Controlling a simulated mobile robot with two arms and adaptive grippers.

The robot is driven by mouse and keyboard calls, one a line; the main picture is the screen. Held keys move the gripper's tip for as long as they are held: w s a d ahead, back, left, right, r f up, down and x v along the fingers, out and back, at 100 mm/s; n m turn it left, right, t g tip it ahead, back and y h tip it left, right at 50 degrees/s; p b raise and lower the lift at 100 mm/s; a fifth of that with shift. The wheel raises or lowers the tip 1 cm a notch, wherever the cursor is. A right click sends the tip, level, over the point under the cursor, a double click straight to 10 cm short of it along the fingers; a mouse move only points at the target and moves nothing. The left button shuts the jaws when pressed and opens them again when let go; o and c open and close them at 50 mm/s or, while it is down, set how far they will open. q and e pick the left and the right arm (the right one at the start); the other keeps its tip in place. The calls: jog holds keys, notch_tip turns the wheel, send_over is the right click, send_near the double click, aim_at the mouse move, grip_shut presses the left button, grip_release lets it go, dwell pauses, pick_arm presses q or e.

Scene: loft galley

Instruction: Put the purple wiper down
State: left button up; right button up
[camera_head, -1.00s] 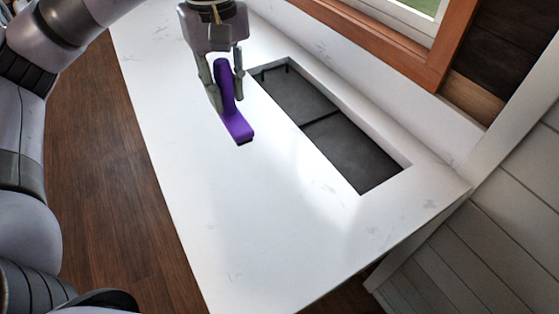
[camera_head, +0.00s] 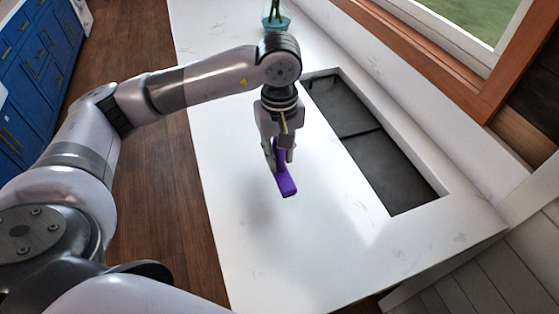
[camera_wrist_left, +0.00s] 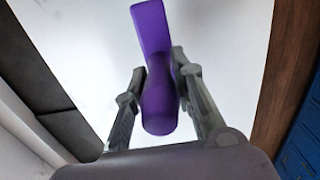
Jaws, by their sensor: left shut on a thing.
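The purple wiper (camera_head: 286,184) is in my left gripper (camera_head: 279,158), over the white countertop (camera_head: 240,230). The gripper points down and is shut on the wiper's upper part. The wiper's wide end hangs below the fingers, close to the counter; I cannot tell whether it touches. In the left wrist view, the wiper (camera_wrist_left: 156,70) sits between the two fingers (camera_wrist_left: 160,100), with white counter behind it. My right gripper is not in view.
A dark double sink (camera_head: 375,145) is set into the counter to the right of the wiper. A teal glass vase (camera_head: 276,20) with stems stands at the far end. The near counter is clear. Blue cabinets (camera_head: 35,70) stand across the wooden floor.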

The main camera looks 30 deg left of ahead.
aim_at(280, 167)
pick_arm(q)
notch_tip(280, 167, down, 4)
jog(key=shift+r+p, duration=0.15)
jog(key=shift+p, duration=0.45)
jog(key=shift+f+b, duration=0.35)
jog(key=shift+f, duration=0.05)
jog(key=o, duration=1)
jog(key=shift+r, duration=0.1)
